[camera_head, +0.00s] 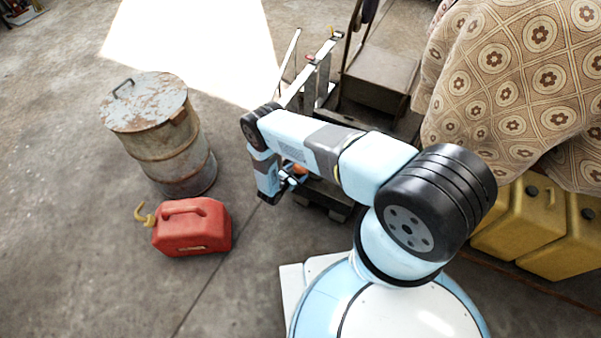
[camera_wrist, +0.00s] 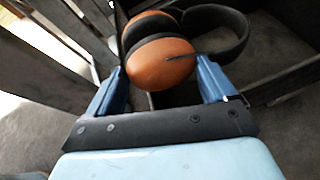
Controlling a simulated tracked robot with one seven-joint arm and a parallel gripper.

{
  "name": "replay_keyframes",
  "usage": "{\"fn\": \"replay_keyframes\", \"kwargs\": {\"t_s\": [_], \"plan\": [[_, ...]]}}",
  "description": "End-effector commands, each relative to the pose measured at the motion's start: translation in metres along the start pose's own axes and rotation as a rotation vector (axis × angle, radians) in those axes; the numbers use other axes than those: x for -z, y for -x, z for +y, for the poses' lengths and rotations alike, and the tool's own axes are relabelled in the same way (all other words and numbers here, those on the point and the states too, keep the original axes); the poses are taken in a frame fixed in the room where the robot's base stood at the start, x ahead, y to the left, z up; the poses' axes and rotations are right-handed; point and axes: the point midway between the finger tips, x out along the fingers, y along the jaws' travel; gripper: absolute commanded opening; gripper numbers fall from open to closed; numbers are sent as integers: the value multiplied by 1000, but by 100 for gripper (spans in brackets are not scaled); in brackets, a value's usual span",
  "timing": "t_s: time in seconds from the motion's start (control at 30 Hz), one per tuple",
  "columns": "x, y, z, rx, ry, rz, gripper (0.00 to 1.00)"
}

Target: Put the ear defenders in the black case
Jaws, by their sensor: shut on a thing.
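The ear defenders, with orange cups (camera_wrist: 160,62) and a black headband (camera_wrist: 238,35), are between the blue fingers of my gripper (camera_wrist: 162,72) in the wrist view. My gripper is shut on the orange cups. In the head view my gripper (camera_head: 284,186) points down, and a bit of orange (camera_head: 293,168) shows beside it, partly hidden by my arm. A dark, low object (camera_head: 328,196) lies just right of my gripper, mostly behind my arm. Dark straight edges also show below the ear defenders in the wrist view. I cannot tell for sure whether these are the black case.
A red fuel can (camera_head: 193,229) and a rusty drum (camera_head: 160,135) stand on the floor to the left. A metal frame (camera_head: 318,78) and a grey box (camera_head: 382,78) stand behind my arm. Yellow cans (camera_head: 522,219) and a patterned cloth (camera_head: 520,90) are at right.

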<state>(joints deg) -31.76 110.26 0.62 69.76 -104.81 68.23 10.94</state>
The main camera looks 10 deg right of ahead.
Motion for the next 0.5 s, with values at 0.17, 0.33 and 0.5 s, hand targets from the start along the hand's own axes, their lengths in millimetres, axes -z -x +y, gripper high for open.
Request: {"fn": "replay_keyframes", "kwargs": {"t_s": [0.17,0.33,0.5], "plan": [[3,-2,0,0,0,-1,50],[4,-2,-1,1,-1,0,96],[4,-2,-1,1,-1,0,100]]}}
